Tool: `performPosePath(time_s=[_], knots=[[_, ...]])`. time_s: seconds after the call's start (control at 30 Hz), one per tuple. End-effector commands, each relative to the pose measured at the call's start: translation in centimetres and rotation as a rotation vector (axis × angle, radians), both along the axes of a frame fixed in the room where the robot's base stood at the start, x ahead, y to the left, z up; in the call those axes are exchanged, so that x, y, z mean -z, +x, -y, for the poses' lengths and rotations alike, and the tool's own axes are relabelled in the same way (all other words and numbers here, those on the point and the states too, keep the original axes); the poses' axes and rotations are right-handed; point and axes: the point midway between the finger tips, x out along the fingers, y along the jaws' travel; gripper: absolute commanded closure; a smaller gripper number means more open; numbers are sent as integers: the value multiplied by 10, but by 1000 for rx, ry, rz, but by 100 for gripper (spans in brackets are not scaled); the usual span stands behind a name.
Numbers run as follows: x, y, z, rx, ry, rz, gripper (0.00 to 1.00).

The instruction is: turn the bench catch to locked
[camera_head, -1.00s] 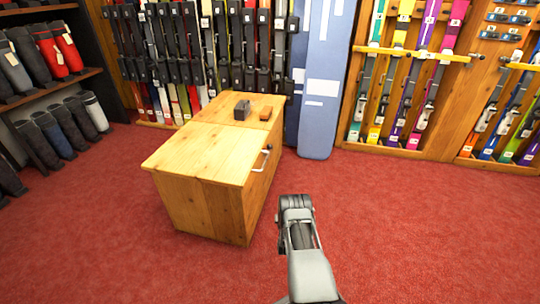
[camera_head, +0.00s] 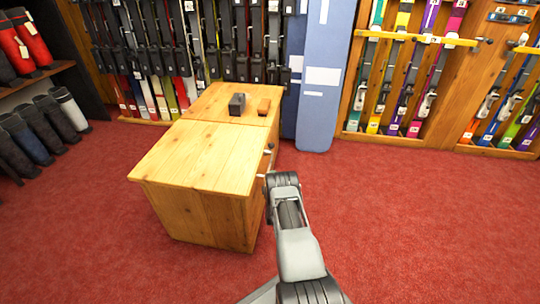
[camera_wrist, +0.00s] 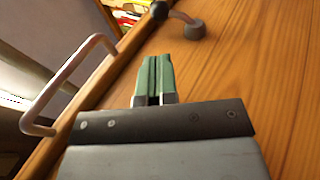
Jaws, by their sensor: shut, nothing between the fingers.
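The wooden bench (camera_head: 200,155) stands left of my arm in the head view, and its wood front (camera_wrist: 255,75) fills much of the wrist view. The catch, a short metal lever with a black knob (camera_wrist: 160,10) and a round grey pivot (camera_wrist: 195,31), is at the top of the wrist view. Its dark knob (camera_head: 269,151) shows small at the bench's right side in the head view. My gripper (camera_wrist: 155,58) has its green fingers together and empty, pointing toward the catch with a gap between. I cannot read a locked mark.
A pale bar handle (camera_wrist: 65,80) stands out left of my fingers in the wrist view. Ski racks line the back wall. Red carpet (camera_head: 430,220) is clear to the right.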

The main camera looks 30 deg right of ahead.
Motion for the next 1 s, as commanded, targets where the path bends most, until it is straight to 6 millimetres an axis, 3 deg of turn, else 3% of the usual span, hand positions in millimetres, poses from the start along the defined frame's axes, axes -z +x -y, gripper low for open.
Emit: performPosePath(time_s=[0.2, 0.5, 1.0], knots=[[-21, 30, 21, 4, -2, 4, 100], [-43, 60, 37, 1, -1, 2, 100], [-54, 72, 42, -1, 0, 0, 100]])
